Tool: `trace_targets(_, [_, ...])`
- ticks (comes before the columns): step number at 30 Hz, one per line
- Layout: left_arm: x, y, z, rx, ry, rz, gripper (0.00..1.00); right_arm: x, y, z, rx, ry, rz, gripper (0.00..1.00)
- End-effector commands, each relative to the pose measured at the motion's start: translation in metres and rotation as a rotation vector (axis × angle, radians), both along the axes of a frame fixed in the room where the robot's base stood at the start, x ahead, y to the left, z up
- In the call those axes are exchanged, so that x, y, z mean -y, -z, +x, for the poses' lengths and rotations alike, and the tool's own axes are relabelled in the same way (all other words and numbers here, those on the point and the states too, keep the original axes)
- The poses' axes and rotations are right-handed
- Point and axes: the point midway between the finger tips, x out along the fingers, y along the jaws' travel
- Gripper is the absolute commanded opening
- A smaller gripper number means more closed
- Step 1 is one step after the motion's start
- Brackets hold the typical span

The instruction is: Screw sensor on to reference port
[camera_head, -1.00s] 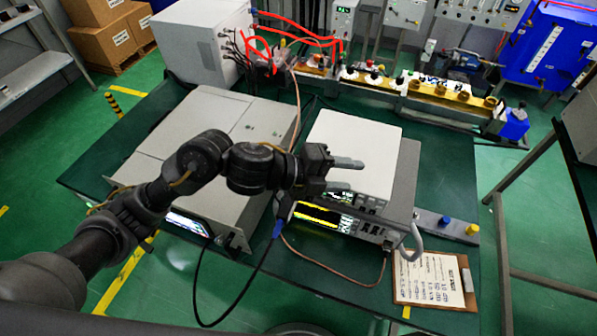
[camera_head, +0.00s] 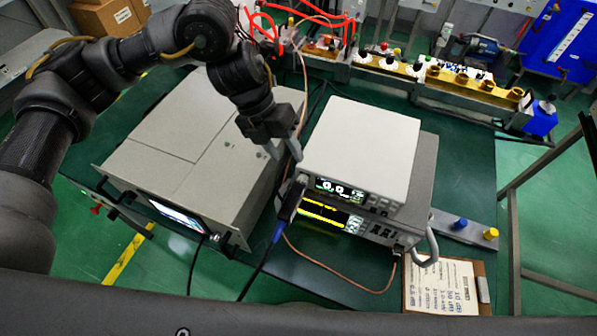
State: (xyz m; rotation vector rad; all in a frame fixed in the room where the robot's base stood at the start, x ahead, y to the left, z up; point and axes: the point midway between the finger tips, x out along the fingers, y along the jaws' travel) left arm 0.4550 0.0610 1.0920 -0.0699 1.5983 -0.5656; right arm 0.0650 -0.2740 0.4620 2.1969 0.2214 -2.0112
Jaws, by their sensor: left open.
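A black sensor (camera_head: 291,198) with a blue cable end stands at the left front corner of the stacked instruments. The upper instrument is a white box (camera_head: 362,148) with a lit display. The lower one is a grey instrument (camera_head: 421,185) with a yellow-lit display. I cannot make out the reference port at this size. My left gripper (camera_head: 284,149) points down just above and behind the sensor, beside the white box's left side. Its fingers are apart with nothing visible between them. My right gripper is not in view.
A large grey cabinet unit (camera_head: 190,145) stands close on the left, leaving a narrow gap. A copper cable (camera_head: 335,280) loops in front. A clipboard (camera_head: 444,285) and a grey bar with blue and yellow knobs (camera_head: 466,229) lie at the right. A brass-fitted rail (camera_head: 440,78) runs behind.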

Motion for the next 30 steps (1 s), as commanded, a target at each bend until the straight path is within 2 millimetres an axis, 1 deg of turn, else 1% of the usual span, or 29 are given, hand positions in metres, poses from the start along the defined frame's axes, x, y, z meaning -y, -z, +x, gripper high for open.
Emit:
trace_targets(1, [0.004,0.007,-0.003,-0.006,0.001,0.0,0.45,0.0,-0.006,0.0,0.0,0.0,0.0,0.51])
trace_targets(9, [0.021,0.052,-0.009,-0.004,-0.002,0.0,0.45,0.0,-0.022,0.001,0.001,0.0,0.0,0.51])
trace_targets(15, [0.03,0.073,-0.011,-0.001,-0.003,-0.002,0.45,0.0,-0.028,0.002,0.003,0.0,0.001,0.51])
trace_targets(19, [0.031,0.079,-0.012,0.0,-0.002,-0.001,0.45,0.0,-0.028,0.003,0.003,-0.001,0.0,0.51])
trace_targets(26, [0.032,0.08,-0.011,0.001,-0.003,-0.001,0.45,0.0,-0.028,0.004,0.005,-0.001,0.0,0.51])
trace_targets(27, [0.031,0.08,-0.011,0.001,-0.003,-0.001,0.43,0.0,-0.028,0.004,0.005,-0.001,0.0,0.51])
trace_targets(30, [0.031,0.079,-0.011,0.001,-0.003,-0.001,0.3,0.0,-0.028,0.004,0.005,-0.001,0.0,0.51])
